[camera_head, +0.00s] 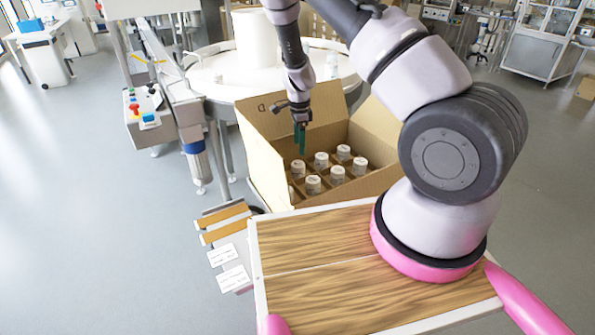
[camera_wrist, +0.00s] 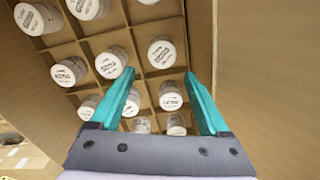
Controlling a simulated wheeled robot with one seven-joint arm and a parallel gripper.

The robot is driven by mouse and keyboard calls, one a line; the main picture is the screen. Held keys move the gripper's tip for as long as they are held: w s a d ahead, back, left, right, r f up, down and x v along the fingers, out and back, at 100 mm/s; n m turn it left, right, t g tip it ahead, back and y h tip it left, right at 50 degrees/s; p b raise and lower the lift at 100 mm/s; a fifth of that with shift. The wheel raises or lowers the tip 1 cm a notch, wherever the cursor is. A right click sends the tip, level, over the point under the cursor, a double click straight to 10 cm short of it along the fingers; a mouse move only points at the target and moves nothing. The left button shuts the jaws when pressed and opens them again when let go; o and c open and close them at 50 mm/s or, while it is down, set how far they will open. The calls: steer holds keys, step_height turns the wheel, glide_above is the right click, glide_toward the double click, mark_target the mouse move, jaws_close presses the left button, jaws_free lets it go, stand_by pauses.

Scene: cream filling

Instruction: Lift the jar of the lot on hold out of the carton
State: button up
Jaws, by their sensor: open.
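An open brown cardboard carton (camera_head: 262,150) holds several white jars in a grid of cardboard dividers. In the head view one jar (camera_head: 321,160) stands near the middle and another (camera_head: 312,184) nearer the front. In the wrist view the lids carry dark print too small to read, so I cannot tell which jar is of the lot on hold. My gripper (camera_head: 300,140) points down over the carton's left part. Its teal fingers are apart and empty in the wrist view (camera_wrist: 160,73). One lid (camera_wrist: 161,52) shows just beyond the fingertips, another (camera_wrist: 170,95) between the fingers.
The carton's raised flaps (camera_head: 375,121) and walls surround the jars. White cards (camera_head: 222,254) and brown strips (camera_head: 222,214) lie left of my wood-topped base. A round white table (camera_head: 215,78) stands behind the carton, and a control box with buttons (camera_head: 146,117) stands left.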

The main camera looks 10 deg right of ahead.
mark_target(298, 164)
steer(key=f, duration=1)
steer(key=shift+w+a+f, duration=0.15)
steer(key=shift+w+f, duration=0.05)
steer(key=shift+f, duration=0.2)
steer(key=c, duration=1.2)
steer(key=shift+r, duration=0.1)
